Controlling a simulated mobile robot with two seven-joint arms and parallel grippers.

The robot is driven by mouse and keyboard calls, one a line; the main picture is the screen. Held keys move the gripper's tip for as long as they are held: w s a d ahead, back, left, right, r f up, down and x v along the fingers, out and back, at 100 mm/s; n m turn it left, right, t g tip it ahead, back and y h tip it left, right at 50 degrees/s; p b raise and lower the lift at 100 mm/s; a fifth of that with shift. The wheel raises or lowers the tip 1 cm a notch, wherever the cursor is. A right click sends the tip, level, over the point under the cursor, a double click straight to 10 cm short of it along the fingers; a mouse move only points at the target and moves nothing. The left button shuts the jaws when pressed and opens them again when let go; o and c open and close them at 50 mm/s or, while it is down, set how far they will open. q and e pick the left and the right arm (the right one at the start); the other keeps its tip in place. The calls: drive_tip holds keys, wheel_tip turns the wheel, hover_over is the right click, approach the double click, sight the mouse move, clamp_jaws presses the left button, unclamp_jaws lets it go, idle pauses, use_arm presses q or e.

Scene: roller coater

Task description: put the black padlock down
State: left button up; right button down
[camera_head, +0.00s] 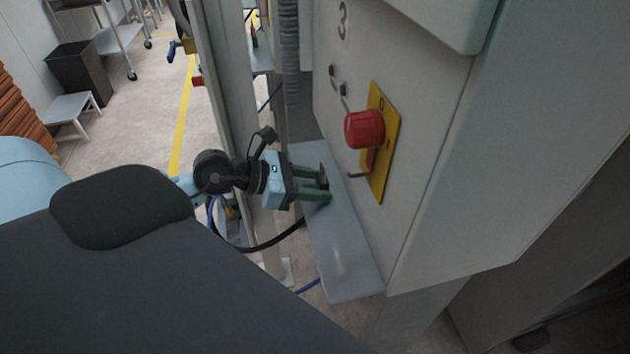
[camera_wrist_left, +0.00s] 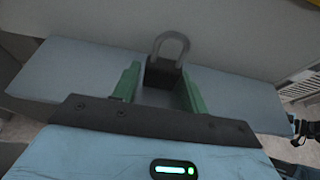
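The black padlock (camera_wrist_left: 163,76) sits between the green fingertips of my left gripper (camera_wrist_left: 160,85) in the left wrist view. Its grey shackle points away from the gripper. The padlock body fills nearly all the space between the fingers, so the gripper appears shut on it. In the head view my left gripper (camera_head: 312,182) reaches in over the grey shelf (camera_head: 345,255), and the padlock (camera_head: 323,177) shows as a small dark shape at the fingertips. Whether the padlock touches the shelf is hard to tell.
The machine cabinet wall (camera_head: 440,120) rises right beside the shelf. It carries a red switch knob (camera_head: 364,129) on a yellow plate (camera_head: 383,165), close to the gripper. A grey post (camera_head: 225,80) stands left of the gripper. The near part of the shelf is clear.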

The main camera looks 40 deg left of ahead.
use_arm(q)
drive_tip(key=shift+o, duration=1.3)
drive_tip(key=shift+r, duration=0.2)
drive_tip(key=shift+s+a+r, duration=0.1)
drive_tip(key=shift+a, duration=0.05)
drive_tip(key=shift+s+a, duration=0.25)
drive_tip(key=v, duration=1.1)
